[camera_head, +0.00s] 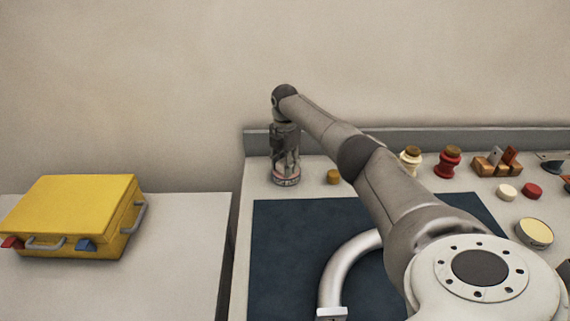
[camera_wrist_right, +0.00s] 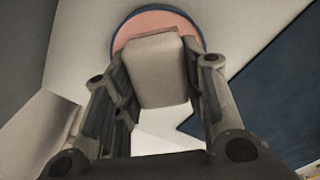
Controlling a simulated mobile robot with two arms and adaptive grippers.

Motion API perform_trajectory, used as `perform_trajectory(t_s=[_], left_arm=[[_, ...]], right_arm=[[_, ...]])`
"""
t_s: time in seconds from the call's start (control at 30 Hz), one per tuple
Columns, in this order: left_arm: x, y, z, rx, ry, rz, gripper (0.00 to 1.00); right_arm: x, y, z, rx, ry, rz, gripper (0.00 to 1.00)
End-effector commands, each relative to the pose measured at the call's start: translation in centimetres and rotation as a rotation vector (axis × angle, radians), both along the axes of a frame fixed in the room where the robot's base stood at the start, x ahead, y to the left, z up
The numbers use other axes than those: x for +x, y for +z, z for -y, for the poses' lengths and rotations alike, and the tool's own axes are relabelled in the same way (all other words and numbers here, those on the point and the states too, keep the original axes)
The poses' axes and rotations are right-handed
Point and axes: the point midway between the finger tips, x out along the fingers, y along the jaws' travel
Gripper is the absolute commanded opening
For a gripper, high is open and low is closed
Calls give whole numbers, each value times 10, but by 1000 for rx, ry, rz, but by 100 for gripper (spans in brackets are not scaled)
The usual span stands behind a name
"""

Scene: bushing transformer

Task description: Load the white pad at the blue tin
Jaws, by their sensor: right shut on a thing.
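The white pad (camera_wrist_right: 157,82) is a pale block between the fingers of my right gripper (camera_wrist_right: 155,62), which is shut on it. Beyond the pad, in the right wrist view, is the round blue tin (camera_wrist_right: 128,22), with a blue rim and a pink inside. The pad's far end overlaps the tin; I cannot tell whether they touch. In the head view my right gripper (camera_head: 286,158) points down at the bench's back left corner, over the tin (camera_head: 286,181). The fingers hide the pad there. My left gripper is not in view.
A yellow case (camera_head: 70,215) lies on the left table, across a gap. A mustard cylinder (camera_head: 333,177) stands just right of the tin. Red and cream bushings (camera_head: 448,162), wooden blocks and discs stand farther right. A dark mat (camera_head: 290,240) lies in front, a raised ledge behind.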

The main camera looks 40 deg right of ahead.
Motion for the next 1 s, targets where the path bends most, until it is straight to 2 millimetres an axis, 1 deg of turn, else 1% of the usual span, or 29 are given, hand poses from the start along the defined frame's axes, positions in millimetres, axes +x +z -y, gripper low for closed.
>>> perform_trajectory(t_s=[0.8,0.9,1.0], left_arm=[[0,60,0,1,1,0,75],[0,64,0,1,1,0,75],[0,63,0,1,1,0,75]], right_arm=[[0,66,0,0,1,0,20],[0,70,0,0,1,0,20],[0,69,0,0,0,0,20]])
